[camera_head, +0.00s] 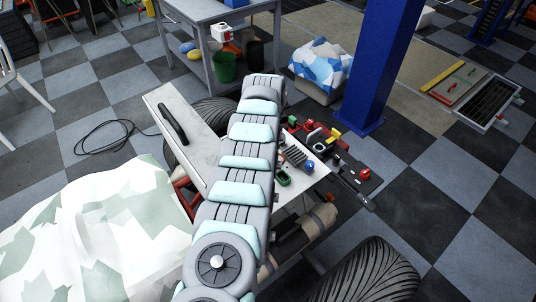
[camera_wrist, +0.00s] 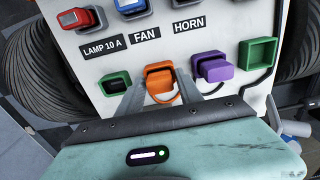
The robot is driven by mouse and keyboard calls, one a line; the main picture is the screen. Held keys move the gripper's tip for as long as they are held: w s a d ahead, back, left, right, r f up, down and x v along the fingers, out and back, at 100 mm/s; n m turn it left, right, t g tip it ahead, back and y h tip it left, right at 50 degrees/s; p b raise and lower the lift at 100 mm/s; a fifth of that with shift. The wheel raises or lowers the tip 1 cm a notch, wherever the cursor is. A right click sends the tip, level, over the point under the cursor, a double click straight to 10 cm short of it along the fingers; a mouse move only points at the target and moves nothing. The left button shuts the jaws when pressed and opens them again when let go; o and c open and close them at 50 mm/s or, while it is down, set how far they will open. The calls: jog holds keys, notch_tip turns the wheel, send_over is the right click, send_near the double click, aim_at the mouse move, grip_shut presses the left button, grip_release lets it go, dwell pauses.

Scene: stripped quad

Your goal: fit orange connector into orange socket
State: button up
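The orange connector (camera_wrist: 161,83) is in the wrist view, between the two fingers of my gripper (camera_wrist: 160,86), which lie close against its sides. A cable loops below it. The orange socket (camera_wrist: 158,67) is on the white panel directly behind the connector, mostly hidden by it. The connector lines up with the socket, but I cannot tell how deep it sits or whether a gap remains. In the head view my arm covers the gripper and the connector.
On the panel (camera_wrist: 90,50), a purple connector (camera_wrist: 212,66) is to the right, with an empty green socket (camera_wrist: 258,53) beyond it. A dark-centred green socket (camera_wrist: 115,83) is to the left. Switches and labels sit above. A blue post (camera_head: 385,70) stands nearby.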

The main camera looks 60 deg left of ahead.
jog(key=shift+o, duration=1.3)
notch_tip(320, 180, up, 11)
jog(key=p, duration=0.4)
jog(key=shift+f, duration=0.15)
